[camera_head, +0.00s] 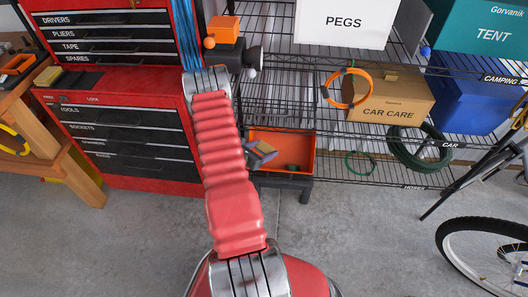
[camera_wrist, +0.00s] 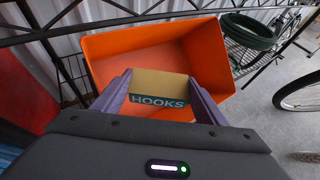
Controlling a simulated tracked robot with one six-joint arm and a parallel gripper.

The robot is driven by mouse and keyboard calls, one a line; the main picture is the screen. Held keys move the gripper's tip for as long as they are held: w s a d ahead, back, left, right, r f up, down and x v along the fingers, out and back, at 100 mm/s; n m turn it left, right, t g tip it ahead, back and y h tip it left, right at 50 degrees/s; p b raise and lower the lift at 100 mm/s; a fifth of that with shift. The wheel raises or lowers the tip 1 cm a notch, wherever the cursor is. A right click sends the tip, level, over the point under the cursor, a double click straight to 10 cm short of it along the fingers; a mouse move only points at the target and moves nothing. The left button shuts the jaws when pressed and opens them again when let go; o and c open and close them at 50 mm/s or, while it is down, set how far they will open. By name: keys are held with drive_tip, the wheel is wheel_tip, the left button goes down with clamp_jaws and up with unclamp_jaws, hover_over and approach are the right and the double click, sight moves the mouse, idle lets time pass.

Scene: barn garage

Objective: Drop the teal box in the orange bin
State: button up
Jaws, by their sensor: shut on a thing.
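My gripper (camera_wrist: 160,88) is shut on a small box (camera_wrist: 160,100), held between its two purple fingers. The box shows a tan face and a teal band marked HOOKS. The orange bin (camera_wrist: 125,45) lies beyond and below the box in the wrist view, and the box appears in front of its opening. In the head view the orange bin (camera_head: 272,138) stands low, right of the red tool chest, and my gripper (camera_head: 261,154) is at its left part. My arm and gripper hide part of the bin there. A small dark green thing shows inside the bin.
A red tool chest (camera_head: 120,130) stands left of my arm. Wire shelves to the right hold a CAR CARE box (camera_head: 392,97), an orange coil (camera_head: 345,88), a green hose (camera_head: 405,155) and a larger teal TENT box (camera_head: 490,25). A bicycle (camera_head: 490,250) stands at the right.

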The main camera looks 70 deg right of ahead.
drive_tip(key=shift+d+f, duration=0.15)
drive_tip(key=shift+d, duration=0.1)
drive_tip(key=o, duration=1.2)
drive_tip(key=shift+c, duration=0.2)
drive_tip(key=shift+w, duration=0.1)
drive_tip(key=v, duration=1.3)
drive_tip(key=shift+a, duration=0.35)
